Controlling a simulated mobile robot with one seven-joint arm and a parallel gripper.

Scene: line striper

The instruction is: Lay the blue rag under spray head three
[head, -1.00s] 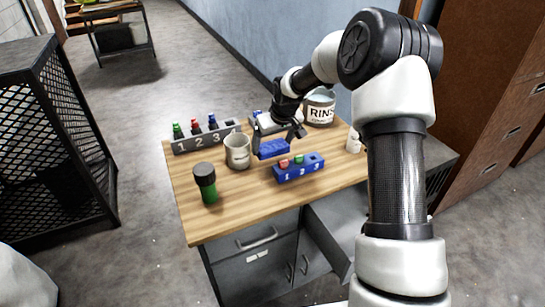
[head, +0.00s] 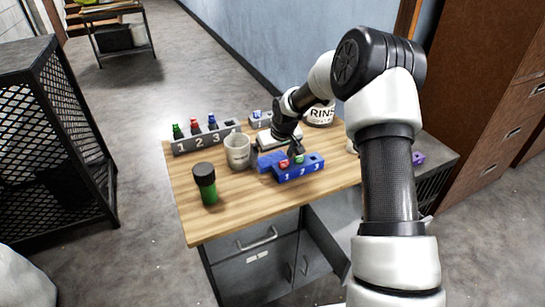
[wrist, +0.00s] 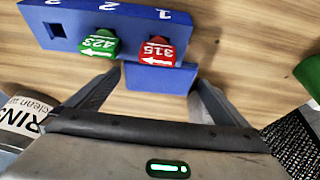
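The blue rag (head: 268,161) is a blue block-like piece on the wood bench, close behind the slot 1 end of the blue rack (head: 312,169). The rack partly hides it. My gripper (wrist: 158,74) is low behind the rack, with a finger at each side of the rag (wrist: 160,80) in the wrist view; the fingers appear to touch it. The rack (wrist: 55,12) has a red piece marked 315 (wrist: 158,50) in slot 1 and a green piece marked 423 (wrist: 101,44) in slot 2. Slot 3 (wrist: 57,31) is empty. I cannot tell which thing is spray head three.
A pale cup (head: 238,153) and a green bottle with a dark cap (head: 205,184) stand left. The bench's front left (head: 240,212) is clear.

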